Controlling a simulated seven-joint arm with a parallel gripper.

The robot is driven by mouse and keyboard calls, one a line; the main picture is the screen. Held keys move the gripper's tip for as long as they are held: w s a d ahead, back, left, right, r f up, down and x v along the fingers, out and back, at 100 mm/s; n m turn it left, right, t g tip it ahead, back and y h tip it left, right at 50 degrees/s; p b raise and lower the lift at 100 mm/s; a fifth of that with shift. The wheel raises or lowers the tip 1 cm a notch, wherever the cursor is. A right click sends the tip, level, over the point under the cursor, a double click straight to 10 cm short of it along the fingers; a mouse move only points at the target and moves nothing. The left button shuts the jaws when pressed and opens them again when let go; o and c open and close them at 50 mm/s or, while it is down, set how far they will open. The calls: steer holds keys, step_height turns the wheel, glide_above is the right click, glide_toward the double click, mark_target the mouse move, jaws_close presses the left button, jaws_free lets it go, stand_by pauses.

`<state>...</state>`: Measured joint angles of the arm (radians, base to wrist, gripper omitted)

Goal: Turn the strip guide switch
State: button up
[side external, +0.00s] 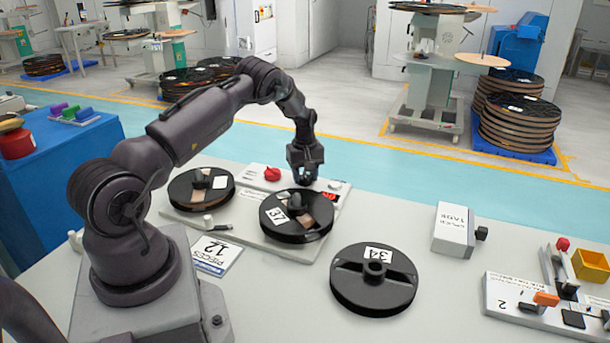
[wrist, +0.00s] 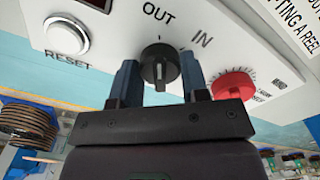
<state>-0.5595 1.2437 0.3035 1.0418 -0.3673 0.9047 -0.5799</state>
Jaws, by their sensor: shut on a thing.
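The strip guide switch (wrist: 158,63) is a round black knob with a white line, on a white panel between the words OUT and IN. In the wrist view its raised ridge stands close to upright in the picture. My gripper (wrist: 160,78) has one dark finger on each side of the knob and is shut on it. In the side external view my gripper (side external: 305,176) points down at the white control panel (side external: 256,171) behind the reels and hides the switch.
A red knob (wrist: 233,85) sits close to the right finger, and a white RESET button (wrist: 67,36) is to the left. Black reels marked 37 (side external: 290,232) and 34 (side external: 372,290) are in front. A small white box (side external: 453,230) stands on the table at right.

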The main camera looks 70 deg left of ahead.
mark_target(305, 174)
steer(key=shift+r, duration=0.1)
steer(key=o, duration=0.9)
step_height(305, 174, up, 13)
steer(key=shift+f, duration=0.1)
stand_by(0.3)
